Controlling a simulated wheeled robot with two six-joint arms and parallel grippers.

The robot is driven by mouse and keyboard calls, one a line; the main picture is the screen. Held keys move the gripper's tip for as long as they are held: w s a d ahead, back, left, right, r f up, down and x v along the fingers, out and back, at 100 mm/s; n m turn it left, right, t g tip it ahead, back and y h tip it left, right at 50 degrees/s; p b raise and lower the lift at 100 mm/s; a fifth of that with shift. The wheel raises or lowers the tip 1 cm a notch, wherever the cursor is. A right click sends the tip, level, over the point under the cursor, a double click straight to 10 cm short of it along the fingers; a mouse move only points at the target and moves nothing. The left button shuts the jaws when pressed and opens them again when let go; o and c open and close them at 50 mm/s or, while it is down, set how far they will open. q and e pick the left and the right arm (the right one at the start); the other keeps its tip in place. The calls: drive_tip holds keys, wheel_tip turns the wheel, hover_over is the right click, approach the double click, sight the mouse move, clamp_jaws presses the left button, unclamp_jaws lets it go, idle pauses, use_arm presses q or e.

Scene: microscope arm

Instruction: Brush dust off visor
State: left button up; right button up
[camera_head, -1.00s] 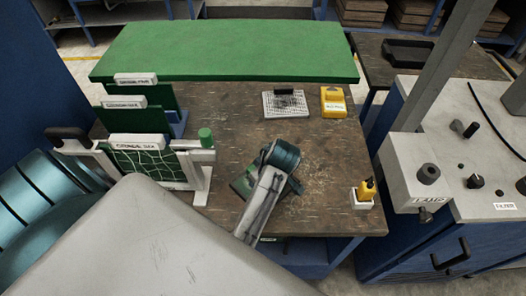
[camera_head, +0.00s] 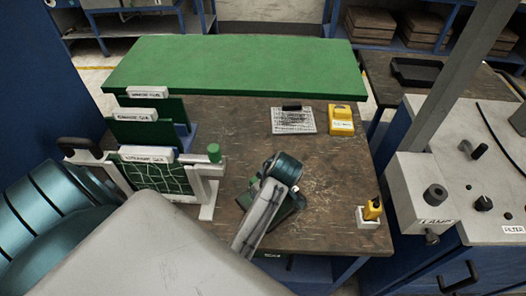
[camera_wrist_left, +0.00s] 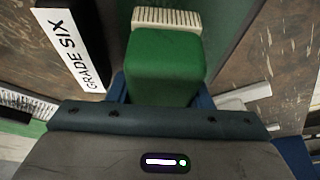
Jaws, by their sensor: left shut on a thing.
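My left arm comes in from the lower left in the head view. Its teal wrist (camera_head: 284,168) is low over the middle of the brown bench, and the jaws are hidden under it. In the left wrist view my left gripper (camera_wrist_left: 160,98) is shut on a green block brush (camera_wrist_left: 165,62) with cream bristles (camera_wrist_left: 166,18) at its far end. A dark green surface (camera_wrist_left: 232,25) lies beside the bristles; I cannot tell if they touch. A green plate shows partly under the wrist in the head view (camera_head: 290,208). I cannot clearly identify the visor. My right gripper is not in view.
Labelled green panels (camera_head: 150,107) and a white clamp frame with a green knob (camera_head: 214,153) stand at the left. A white gridded pad (camera_head: 293,122), a yellow box (camera_head: 341,120) and a yellow bottle (camera_head: 372,208) are at the right. Grey equipment (camera_head: 470,190) stands beyond.

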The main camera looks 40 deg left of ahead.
use_arm(q)
drive_tip(key=shift+s+d+r+p, duration=0.15)
drive_tip(key=shift+d+p, duration=0.25)
drive_tip(key=shift+d, duration=0.45)
drive_tip(key=shift+d, duration=0.1)
drive_tip(key=shift+s+d, duration=0.1)
drive_tip(key=shift+d, duration=0.1)
drive_tip(key=shift+s+d+p, duration=0.2)
drive_tip(key=shift+d+p, duration=0.25)
drive_tip(key=shift+d, duration=0.2)
drive_tip(key=shift+a, duration=0.15)
drive_tip(key=shift+w+a+f, duration=0.1)
drive_tip(key=shift+a+f, duration=0.05)
drive_tip(key=shift+a, duration=0.3)
drive_tip(key=shift+w+a+f, duration=0.1)
drive_tip(key=shift+a, duration=0.3)
drive_tip(key=shift+a, duration=0.15)
